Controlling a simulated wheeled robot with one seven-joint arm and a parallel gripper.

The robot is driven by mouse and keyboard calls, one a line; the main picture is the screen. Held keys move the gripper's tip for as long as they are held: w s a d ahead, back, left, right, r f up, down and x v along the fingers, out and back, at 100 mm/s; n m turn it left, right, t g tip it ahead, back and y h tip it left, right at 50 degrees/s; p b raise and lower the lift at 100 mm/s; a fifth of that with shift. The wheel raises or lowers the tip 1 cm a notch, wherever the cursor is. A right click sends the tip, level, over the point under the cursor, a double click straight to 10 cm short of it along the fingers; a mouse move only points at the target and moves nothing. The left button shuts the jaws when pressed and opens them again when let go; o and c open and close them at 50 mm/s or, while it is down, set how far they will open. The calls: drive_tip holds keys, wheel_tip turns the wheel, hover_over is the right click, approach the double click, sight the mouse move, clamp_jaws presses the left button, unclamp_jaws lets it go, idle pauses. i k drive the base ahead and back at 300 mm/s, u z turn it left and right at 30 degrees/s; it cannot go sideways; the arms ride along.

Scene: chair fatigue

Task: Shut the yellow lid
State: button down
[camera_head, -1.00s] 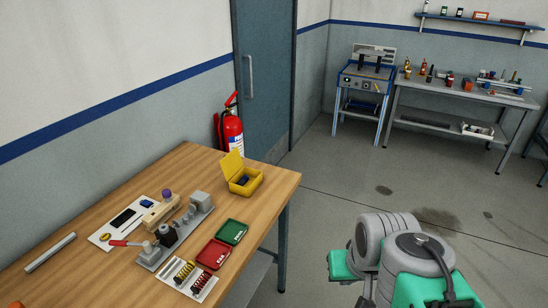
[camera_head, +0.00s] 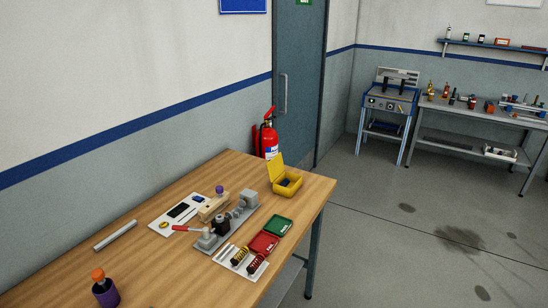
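The yellow lid (camera_head: 276,171) stands open and roughly upright on the left side of a small yellow box (camera_head: 289,188). The box sits near the far right corner of the wooden table (camera_head: 160,262). Something dark lies inside the box, too small to make out. My gripper is not in view now.
On the table near the box are a grey metal fixture (camera_head: 228,228) with a red handle, green (camera_head: 278,226) and red (camera_head: 264,243) trays, and a white board with springs (camera_head: 240,262). A purple bottle (camera_head: 106,291) stands in front. A fire extinguisher (camera_head: 269,138) is behind; the floor at right is clear.

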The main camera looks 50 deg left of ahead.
sight(275, 167)
drive_tip(key=u, duration=0.35)
drive_tip(key=i, duration=1.75)
drive_tip(key=u, duration=1.05)
drive_tip(key=i, duration=1.05)
drive_tip(key=u, duration=1.65)
drive_tip(key=i, duration=0.55)
drive_tip(key=u, duration=0.45)
